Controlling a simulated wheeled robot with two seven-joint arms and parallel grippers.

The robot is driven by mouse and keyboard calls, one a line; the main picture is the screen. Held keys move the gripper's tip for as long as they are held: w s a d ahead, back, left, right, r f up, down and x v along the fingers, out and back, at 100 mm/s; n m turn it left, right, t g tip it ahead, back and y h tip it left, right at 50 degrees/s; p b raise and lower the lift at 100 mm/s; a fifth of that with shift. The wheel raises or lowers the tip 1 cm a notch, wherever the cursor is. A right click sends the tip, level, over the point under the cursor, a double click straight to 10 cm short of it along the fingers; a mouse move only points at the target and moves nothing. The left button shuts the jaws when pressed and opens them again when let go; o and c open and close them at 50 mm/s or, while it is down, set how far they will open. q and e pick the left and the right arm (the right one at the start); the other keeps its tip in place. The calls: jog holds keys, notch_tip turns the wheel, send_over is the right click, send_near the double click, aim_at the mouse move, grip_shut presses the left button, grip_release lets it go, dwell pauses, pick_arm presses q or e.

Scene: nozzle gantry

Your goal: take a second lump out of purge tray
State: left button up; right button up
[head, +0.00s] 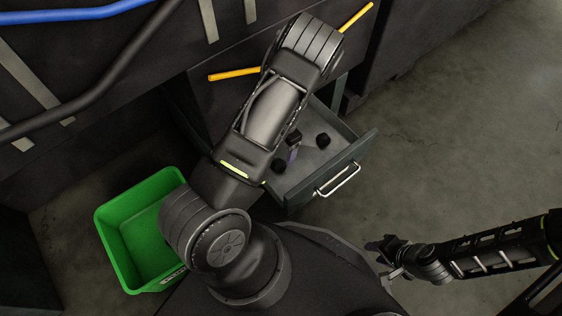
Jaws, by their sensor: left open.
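The purge tray (312,178) is a grey pulled-out drawer with a metal handle, in the middle of the head view. A dark lump (323,140) lies in its right part, and another dark lump (278,166) lies near its left side. My left arm reaches over the tray and hides part of it. A small dark block with a purplish part below it shows at the arm's edge; I cannot tell whether it is a lump or part of my left gripper. The left gripper is open but mostly hidden. My right gripper (381,250) is away from the tray, over the floor; its jaws are unclear.
A green bin (122,243) stands on the floor left of the tray, partly hidden by my arm. A dark cabinet with a yellow bar (234,74) is behind the tray. A blue hose (70,15) and black tube cross the upper left. The floor at right is clear.

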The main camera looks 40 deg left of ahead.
aim_at(279, 162)
pick_arm(q)
jog(key=shift+f, duration=0.1)
jog(key=shift+s+f+b, duration=0.15)
jog(key=shift+f+b, duration=0.4)
jog(key=shift+f, duration=0.65)
jog(key=f+b, duration=0.1)
jog(key=f, duration=0.2)
jog(key=f+b, duration=0.1)
jog(key=shift+s+f+b, duration=0.2)
jog(key=shift+s+b, duration=0.1)
jog(key=shift+s, duration=0.05)
jog(key=shift+f, duration=0.45)
jog(key=c, duration=1.4)
jog(key=shift+r, duration=0.25)
jog(key=shift+c, duration=0.2)
